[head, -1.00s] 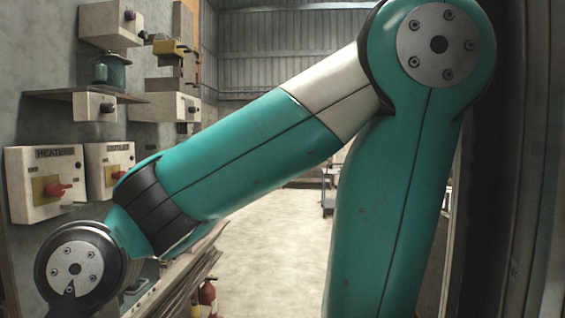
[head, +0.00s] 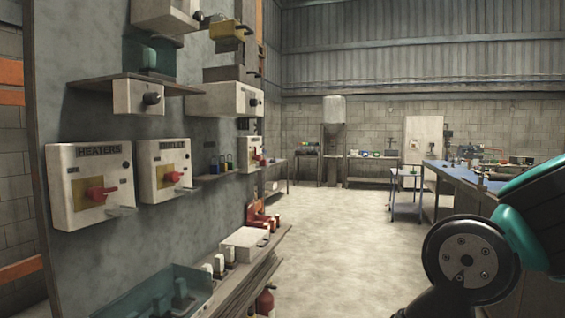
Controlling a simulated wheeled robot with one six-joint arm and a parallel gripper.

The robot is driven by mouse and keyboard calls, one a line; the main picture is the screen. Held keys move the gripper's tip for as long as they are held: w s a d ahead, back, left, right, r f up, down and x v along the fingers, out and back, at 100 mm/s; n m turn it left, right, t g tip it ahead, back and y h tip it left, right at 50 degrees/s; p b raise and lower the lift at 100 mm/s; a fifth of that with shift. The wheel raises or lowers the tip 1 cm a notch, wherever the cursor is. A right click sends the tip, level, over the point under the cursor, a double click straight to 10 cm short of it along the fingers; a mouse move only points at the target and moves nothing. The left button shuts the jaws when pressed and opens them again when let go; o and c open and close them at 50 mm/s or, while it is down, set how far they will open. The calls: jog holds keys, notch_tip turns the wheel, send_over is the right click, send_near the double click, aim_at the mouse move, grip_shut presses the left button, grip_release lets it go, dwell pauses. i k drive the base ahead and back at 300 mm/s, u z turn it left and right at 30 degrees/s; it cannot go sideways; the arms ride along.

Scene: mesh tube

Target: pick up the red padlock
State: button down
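I cannot make out a red padlock for certain. Small coloured lock-like items (head: 229,163), blue and green among them, sit on a narrow shelf on the panel at left. Red pieces (head: 262,216) stand on the lower shelf, too small to identify. My arm shows only in the lower right corner, and my gripper is outside the picture.
The grey panel carries a HEATERS switch box (head: 90,185) with a red handle and a second switch box (head: 165,170). A teal tray (head: 205,275) sits below. A blue-topped bench (head: 470,185) stands at right. The floor (head: 340,240) between is clear.

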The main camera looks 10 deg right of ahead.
aim_at(263, 162)
jog(key=i, duration=1.6)
jog(key=z, duration=0.8)
jog(key=k, duration=1)
jog(key=z, duration=1.05)
jog(key=i, duration=2.4)
jog(key=u, duration=0.65)
jog(key=i, duration=1.75)
jog(key=u, duration=1.4)
jog(key=i, duration=1)
jog(key=u, duration=1.1)
